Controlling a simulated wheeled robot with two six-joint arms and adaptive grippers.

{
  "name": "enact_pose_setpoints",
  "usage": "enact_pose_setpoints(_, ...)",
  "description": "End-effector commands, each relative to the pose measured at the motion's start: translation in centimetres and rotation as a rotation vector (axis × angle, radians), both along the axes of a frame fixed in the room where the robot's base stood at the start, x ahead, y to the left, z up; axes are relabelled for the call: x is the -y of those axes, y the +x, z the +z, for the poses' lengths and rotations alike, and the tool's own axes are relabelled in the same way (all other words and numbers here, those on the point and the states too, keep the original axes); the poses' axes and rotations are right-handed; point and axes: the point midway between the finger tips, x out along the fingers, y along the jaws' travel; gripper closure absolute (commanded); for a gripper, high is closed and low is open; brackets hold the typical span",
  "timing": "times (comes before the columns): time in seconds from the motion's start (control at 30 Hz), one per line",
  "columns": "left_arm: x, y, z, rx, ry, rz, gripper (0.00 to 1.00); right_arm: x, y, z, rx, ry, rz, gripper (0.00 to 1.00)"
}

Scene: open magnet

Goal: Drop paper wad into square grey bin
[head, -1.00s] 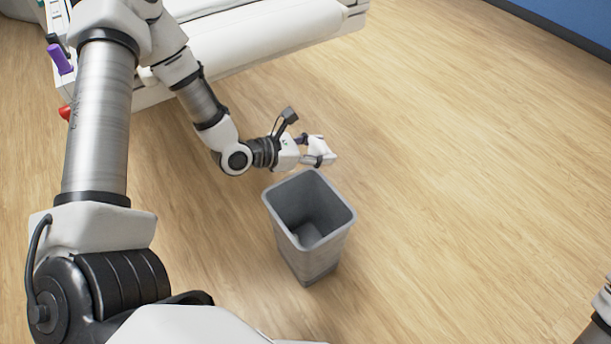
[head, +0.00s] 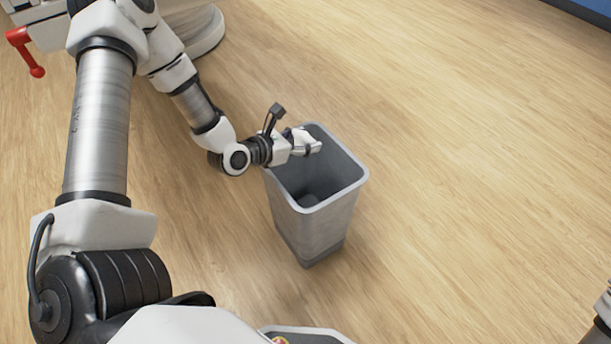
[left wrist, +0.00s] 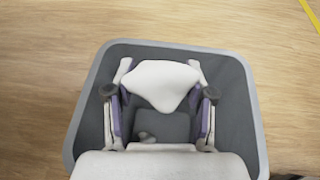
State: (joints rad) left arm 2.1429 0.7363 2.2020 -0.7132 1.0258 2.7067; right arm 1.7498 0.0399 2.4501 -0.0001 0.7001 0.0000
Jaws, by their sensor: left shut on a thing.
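The square grey bin (head: 342,207) stands upright on the wooden floor in the middle of the head view. My left gripper (head: 308,144) is over the bin's open top, near its far left rim. In the left wrist view, my left gripper (left wrist: 160,92) is shut on the white paper wad (left wrist: 160,78), which sits between its fingers. The bin's rim (left wrist: 258,128) surrounds the fingers and the wad there.
The wooden floor (head: 480,170) is clear to the right of the bin. White furniture with a red handle (head: 18,38) stands at the upper left. A yellow line (left wrist: 311,14) shows on the floor in the left wrist view.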

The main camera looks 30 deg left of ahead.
Motion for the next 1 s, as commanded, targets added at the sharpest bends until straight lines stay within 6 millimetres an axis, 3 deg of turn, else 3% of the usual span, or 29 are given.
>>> enact_pose_setpoints(0.27, 0.0, 0.0, -0.5, 0.0, 0.0, -0.001, 0.6, 0.0, 0.0, -0.4, 0.0, 0.0, 0.0, 0.6)
enact_pose_setpoints(0.3, 0.0, 0.0, -0.5, 0.0, 0.0, -0.001, 0.43, 0.0, 0.0, -0.4, 0.0, 0.0, 0.0, 0.6)
enact_pose_setpoints(0.37, 0.0, 0.0, -0.5, 0.0, 0.0, -0.001, 0.21, 0.0, 0.0, -0.4, 0.0, 0.0, 0.0, 0.6)
enact_pose_setpoints(0.4, 0.0, 0.0, -0.5, 0.0, 0.0, -0.001, 0.17, 0.0, 0.0, -0.4, 0.0, 0.0, 0.0, 0.6)
enact_pose_setpoints(0.77, -0.1, -0.2, -0.4, 0.001, -0.001, 0.001, 0.17, 0.0, 0.0, -0.4, 0.0, 0.0, 0.0, 0.6)
enact_pose_setpoints(1.0, -1.1, -2.9, 0.8, 0.001, -0.008, 0.009, 0.17, 0.0, 0.0, -0.4, 0.0, 0.0, 0.0, 0.6)
